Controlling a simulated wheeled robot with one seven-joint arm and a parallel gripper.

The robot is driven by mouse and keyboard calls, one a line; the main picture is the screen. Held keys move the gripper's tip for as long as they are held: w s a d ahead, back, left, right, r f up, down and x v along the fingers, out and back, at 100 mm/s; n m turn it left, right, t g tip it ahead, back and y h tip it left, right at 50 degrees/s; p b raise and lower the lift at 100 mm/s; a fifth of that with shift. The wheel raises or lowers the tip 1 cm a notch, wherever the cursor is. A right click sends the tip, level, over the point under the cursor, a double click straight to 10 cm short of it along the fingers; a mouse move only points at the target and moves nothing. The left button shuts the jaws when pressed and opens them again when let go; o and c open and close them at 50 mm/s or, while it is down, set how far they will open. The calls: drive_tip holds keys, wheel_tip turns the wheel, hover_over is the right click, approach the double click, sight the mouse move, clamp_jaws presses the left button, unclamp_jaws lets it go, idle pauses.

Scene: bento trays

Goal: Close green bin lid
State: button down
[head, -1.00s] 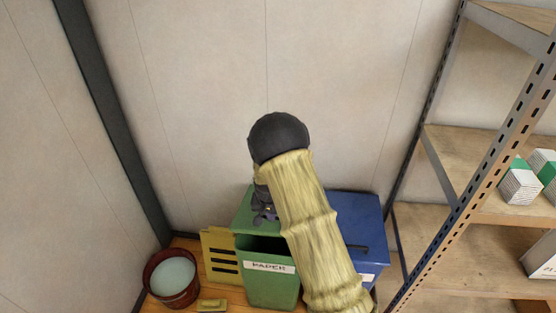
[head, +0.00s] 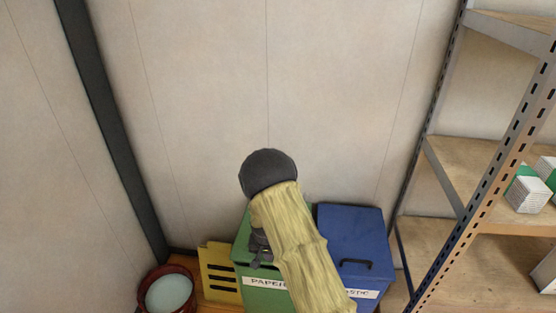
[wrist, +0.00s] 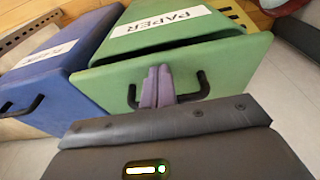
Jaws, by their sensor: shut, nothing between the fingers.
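The green bin (wrist: 170,28) has a white PAPER label and also shows in the head view (head: 262,299), partly behind my arm. Its green lid (wrist: 228,58) is swung down close to the bin, with a narrow dark gap along the rim in the wrist view. The lid carries a black handle (wrist: 201,88). My gripper (wrist: 158,72) is shut and empty, its purple fingers against or just in front of the lid by the handle; contact is hard to tell. In the head view my gripper (head: 261,258) is over the lid.
A blue bin (head: 350,235) with its lid down stands right beside the green one. A yellow slatted panel (head: 219,273) and a dark red bucket (head: 168,292) are to the left. A metal shelf rack (head: 450,165) stands at the right; walls close in behind.

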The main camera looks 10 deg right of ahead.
drive_tip(key=shift+r, duration=0.15)
drive_tip(key=shift+r+p, duration=0.3)
drive_tip(key=shift+p, duration=0.05)
wheel_tip(320, 180, up, 3)
drive_tip(key=p, duration=0.2)
drive_tip(key=shift+s+r+p, duration=0.1)
drive_tip(key=shift+p, duration=0.2)
drive_tip(key=s+a+r, duration=0.2)
drive_tip(key=s+r, duration=0.4)
drive_tip(key=s, duration=0.1)
drive_tip(key=shift+s+a, duration=0.3)
drive_tip(key=shift+s, duration=0.05)
